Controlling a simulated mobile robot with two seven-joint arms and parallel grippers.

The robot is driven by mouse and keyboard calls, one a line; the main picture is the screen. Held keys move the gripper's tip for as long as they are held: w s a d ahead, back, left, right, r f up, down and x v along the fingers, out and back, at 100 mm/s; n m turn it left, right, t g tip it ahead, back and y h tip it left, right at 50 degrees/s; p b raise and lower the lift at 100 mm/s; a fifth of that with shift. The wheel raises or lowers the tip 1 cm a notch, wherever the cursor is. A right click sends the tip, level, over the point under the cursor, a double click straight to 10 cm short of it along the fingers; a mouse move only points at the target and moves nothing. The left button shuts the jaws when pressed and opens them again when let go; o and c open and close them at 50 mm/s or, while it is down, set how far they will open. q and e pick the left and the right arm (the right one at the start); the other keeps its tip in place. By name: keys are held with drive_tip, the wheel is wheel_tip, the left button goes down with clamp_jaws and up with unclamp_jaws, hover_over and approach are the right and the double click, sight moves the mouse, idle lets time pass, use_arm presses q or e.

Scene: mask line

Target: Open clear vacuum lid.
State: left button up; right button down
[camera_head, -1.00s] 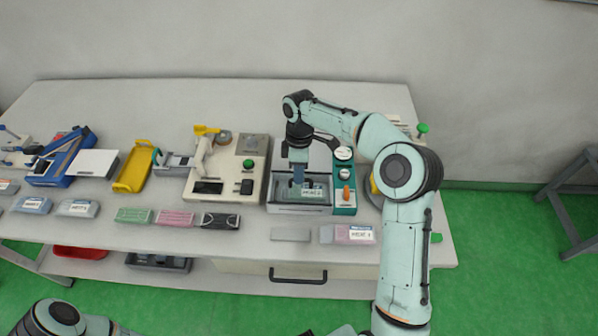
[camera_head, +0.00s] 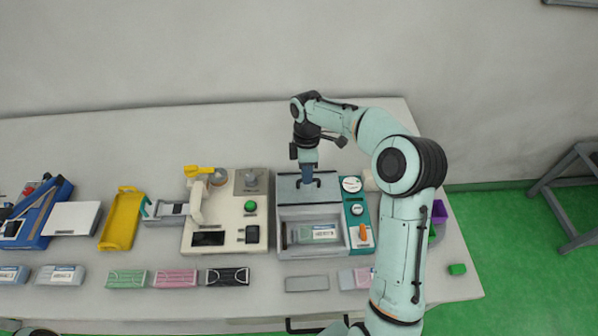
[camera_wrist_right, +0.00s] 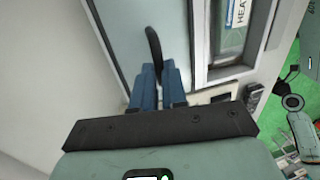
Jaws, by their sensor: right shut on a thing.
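The vacuum machine (camera_head: 282,222) stands on the table at the middle right, with a grey chamber and a teal control panel (camera_head: 357,212). Its clear lid (camera_head: 292,192) is raised at the back of the chamber; how far it tilts is hard to tell. A labelled pack (camera_head: 322,233) lies in the uncovered chamber. My right gripper (camera_head: 306,181) is shut on the dark lid handle, at the lid's upper part. In the right wrist view the handle (camera_wrist_right: 154,45) stands between the blue fingers (camera_wrist_right: 158,92), with the lid pane (camera_wrist_right: 125,30) beyond. My left gripper is out of view.
A yellow tray (camera_head: 121,220) lies farther left. Mask packs (camera_head: 176,277) line the table front. A purple box (camera_head: 439,211) is right of my arm. The table behind is clear.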

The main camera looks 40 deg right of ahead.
drive_tip(key=shift+s+a, duration=0.2)
drive_tip(key=shift+s, duration=0.05)
drive_tip(key=c, duration=1.2)
unclamp_jaws()
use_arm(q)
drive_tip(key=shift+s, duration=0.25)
use_arm(e)
drive_tip(key=shift+o, duration=0.2)
drive_tip(key=shift+w+d, duration=0.1)
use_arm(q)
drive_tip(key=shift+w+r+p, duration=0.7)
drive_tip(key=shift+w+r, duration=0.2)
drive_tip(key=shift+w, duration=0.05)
use_arm(e)
drive_tip(key=v, duration=0.7)
drive_tip(key=shift+r, duration=0.2)
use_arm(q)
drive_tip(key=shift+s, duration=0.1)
